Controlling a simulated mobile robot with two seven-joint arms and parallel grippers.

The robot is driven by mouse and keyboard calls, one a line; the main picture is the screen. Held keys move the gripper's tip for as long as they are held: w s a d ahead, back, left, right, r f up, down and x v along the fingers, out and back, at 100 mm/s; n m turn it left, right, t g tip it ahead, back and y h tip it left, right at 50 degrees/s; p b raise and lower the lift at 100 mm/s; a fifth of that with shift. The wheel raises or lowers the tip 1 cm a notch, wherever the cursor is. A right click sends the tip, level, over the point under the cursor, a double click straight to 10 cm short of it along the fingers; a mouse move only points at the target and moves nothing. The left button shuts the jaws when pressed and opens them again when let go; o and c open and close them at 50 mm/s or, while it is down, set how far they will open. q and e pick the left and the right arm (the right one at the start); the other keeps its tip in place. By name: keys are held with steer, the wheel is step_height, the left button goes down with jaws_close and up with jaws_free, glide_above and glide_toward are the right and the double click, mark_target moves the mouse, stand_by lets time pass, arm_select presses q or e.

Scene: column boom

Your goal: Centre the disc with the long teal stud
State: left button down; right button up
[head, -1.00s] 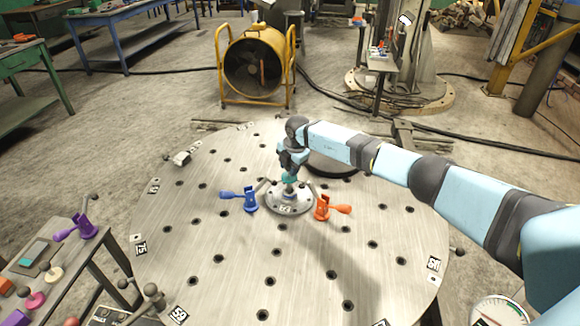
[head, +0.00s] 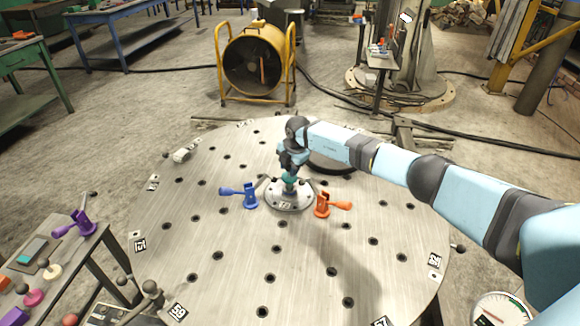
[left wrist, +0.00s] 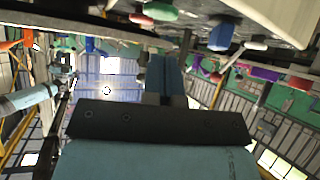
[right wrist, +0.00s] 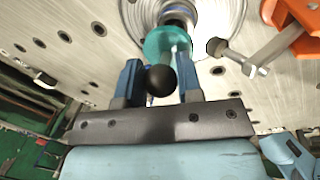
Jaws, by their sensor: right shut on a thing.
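The disc (head: 283,207) is a round pale metal plate on the big round table, with bolt holes around its rim. The teal stud (head: 291,180) rises from its middle; in the right wrist view the stud (right wrist: 166,43) shows a teal collar and shaft, with a black ball in front of it. My right gripper (head: 290,176) is above the disc, its blue fingers shut on the stud, which looks about upright. My left gripper (left wrist: 167,75) shows only in the left wrist view, with its fingers together and nothing visible between them.
A blue clamp (head: 249,199) stands left of the disc and an orange clamp (head: 323,206) right of it. The round table (head: 225,238) has several holes and is mostly clear in front. A side table at left holds a purple clamp (head: 78,224) and knobs. A yellow fan (head: 253,65) stands behind.

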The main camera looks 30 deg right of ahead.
arm_select(q)
steer(key=shift+f+b, duration=0.6)
arm_select(e)
steer(key=shift+f, duration=0.9)
arm_select(q)
steer(key=shift+f, duration=0.1)
arm_select(e)
steer(key=shift+f, duration=0.45)
stand_by(0.6)
arm_select(q)
steer(key=shift+f, duration=0.1)
steer(key=shift+s+f, duration=0.1)
steer(key=shift+f, duration=0.05)
steer(key=shift+f+b, duration=0.25)
steer(key=shift+b, duration=0.25)
arm_select(e)
steer(key=shift+w, duration=0.3)
stand_by(0.8)
arm_select(q)
steer(key=shift+r, duration=0.2)
stand_by(1.0)
